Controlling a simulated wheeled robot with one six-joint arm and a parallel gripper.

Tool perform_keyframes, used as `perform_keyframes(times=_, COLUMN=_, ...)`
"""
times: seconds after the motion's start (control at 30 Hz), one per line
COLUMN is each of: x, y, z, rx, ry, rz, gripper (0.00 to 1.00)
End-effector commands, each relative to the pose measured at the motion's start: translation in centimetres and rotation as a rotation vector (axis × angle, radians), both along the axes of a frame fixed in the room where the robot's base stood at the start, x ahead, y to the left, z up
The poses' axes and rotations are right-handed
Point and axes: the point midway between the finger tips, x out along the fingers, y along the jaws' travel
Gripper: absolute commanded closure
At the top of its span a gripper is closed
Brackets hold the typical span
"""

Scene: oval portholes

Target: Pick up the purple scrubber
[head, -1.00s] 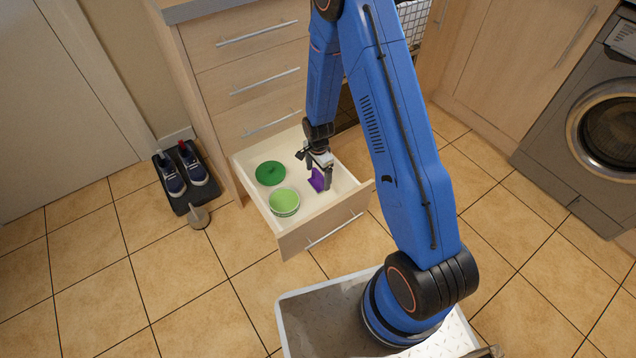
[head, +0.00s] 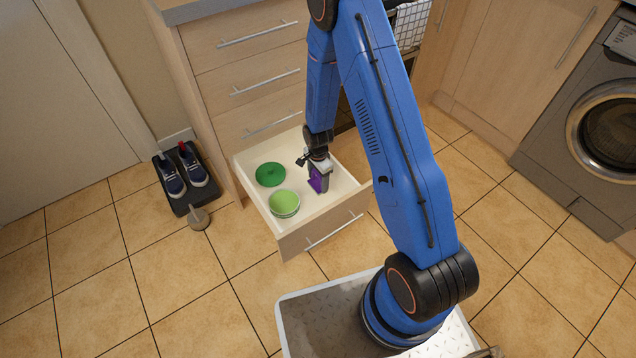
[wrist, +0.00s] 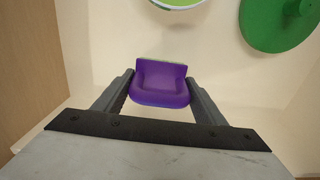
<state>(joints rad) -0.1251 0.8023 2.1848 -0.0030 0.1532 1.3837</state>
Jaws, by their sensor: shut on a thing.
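The purple scrubber (head: 317,181) is in the open bottom drawer (head: 330,222), toward its right side. In the wrist view the scrubber (wrist: 162,84) sits between the two fingers, with a thin pale green edge along its far side. My gripper (head: 320,184) is shut on it, one finger at each side; in the wrist view my gripper (wrist: 161,90) shows both fingers against its sides. Whether the scrubber still touches the drawer floor, I cannot tell.
A light green bowl (head: 284,203) and a dark green lid (head: 270,174) lie in the drawer left of my gripper. The drawer walls stand close around. Shoes on a black tray (head: 203,191) are on the floor at left, beside a round-based object (head: 199,219).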

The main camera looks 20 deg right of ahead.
Motion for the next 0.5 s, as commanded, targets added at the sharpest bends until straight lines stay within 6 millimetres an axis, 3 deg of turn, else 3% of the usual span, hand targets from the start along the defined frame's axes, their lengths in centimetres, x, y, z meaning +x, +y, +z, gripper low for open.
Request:
perform_keyframes(times=0.23, x=0.0, y=0.0, z=1.4, rx=0.0, ry=-0.001, rz=0.0, gripper=0.61)
perform_keyframes(times=0.5, x=0.1, y=0.0, z=5.8, rx=0.001, ry=-0.003, rz=0.0, gripper=0.61)
